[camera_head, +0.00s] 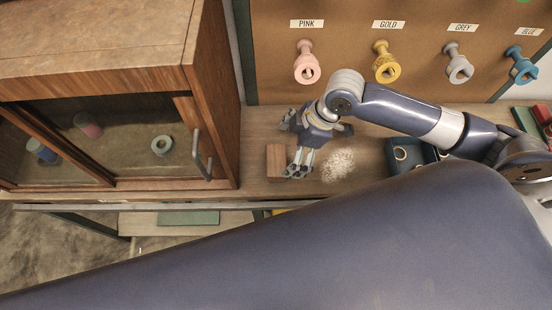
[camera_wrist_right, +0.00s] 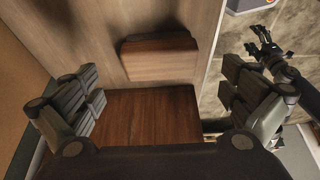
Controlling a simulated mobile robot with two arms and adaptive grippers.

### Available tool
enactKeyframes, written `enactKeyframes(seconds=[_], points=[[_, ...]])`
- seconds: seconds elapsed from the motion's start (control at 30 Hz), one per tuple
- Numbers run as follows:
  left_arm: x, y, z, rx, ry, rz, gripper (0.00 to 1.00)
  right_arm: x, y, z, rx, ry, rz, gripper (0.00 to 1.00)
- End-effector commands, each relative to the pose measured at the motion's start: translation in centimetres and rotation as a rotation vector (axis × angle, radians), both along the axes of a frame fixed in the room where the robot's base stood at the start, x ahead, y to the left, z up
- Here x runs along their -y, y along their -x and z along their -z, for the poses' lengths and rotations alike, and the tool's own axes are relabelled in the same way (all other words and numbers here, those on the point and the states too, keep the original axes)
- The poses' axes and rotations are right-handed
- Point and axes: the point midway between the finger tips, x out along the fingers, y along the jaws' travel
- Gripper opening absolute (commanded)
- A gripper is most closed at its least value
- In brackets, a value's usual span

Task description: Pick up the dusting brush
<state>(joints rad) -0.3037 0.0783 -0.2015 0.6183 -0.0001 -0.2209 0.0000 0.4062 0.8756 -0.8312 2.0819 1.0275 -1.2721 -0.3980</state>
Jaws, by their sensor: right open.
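A brown wooden block (camera_head: 276,160) lies on the bench just right of the cabinet; it may be the dusting brush, but I see no bristles. My right gripper (camera_head: 294,146) is open and empty, close to the block's right side. In the right wrist view, an upper wooden piece (camera_wrist_right: 160,60) and a larger wooden face (camera_wrist_right: 150,115) show between and ahead of the open fingers (camera_wrist_right: 158,105). I cannot tell whether they are one thing. Neither finger is visibly closed on the wood. My left gripper (camera_wrist_right: 264,48) shows small and dark at the upper right; its opening is unclear.
A wooden glass-doored cabinet (camera_head: 212,85) stands close left. A pale powder pile (camera_head: 338,165) lies right of the gripper. A blue tray (camera_head: 414,150) with rings is farther right. Tape rolls hang on pegs of the back board (camera_head: 345,60). My large arm link crosses the front.

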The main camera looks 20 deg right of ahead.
Motion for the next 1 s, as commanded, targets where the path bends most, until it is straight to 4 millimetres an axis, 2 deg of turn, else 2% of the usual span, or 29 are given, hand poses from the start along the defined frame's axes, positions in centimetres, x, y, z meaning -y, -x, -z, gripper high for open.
enactKeyframes(seconds=[0.07,0.17,0.27,0.4,0.53,0.8,0.83,0.87,1.0], points=[[-0.1,1.2,-0.1,-0.018,-0.002,0.0,0.67,-0.4,0.0,0.8,-0.002,-0.001,0.0,1.0],[-0.1,1.7,-0.1,-0.025,-0.002,0.0,0.67,-0.6,-0.1,1.3,-0.002,0.001,0.001,1.0],[-0.1,1.3,-0.7,-0.019,-0.002,-0.001,0.67,-1.3,-0.2,2.0,-0.001,-0.001,-0.001,1.0],[0.0,-0.3,-1.7,0.004,0.0,-0.001,0.67,-2.7,-0.3,3.7,-0.003,-0.002,0.0,1.0],[0.1,-1.6,-1.8,0.025,0.003,-0.001,0.67,-3.0,-0.6,5.3,-0.001,0.0,0.001,1.0],[0.0,-1.2,-1.7,0.017,0.001,-0.002,0.67,-3.1,-0.6,5.8,0.002,0.003,0.0,1.0],[0.0,-1.0,-1.7,0.015,0.0,-0.002,0.67,-3.1,-0.6,5.8,0.002,0.003,0.0,0.98],[0.0,-0.9,-1.7,0.013,0.0,-0.002,0.67,-3.1,-0.6,5.8,0.002,0.003,0.0,0.91],[-0.1,-0.2,-1.6,0.003,-0.001,-0.002,0.67,-3.1,-0.6,5.8,0.001,0.002,-0.001,0.59]])
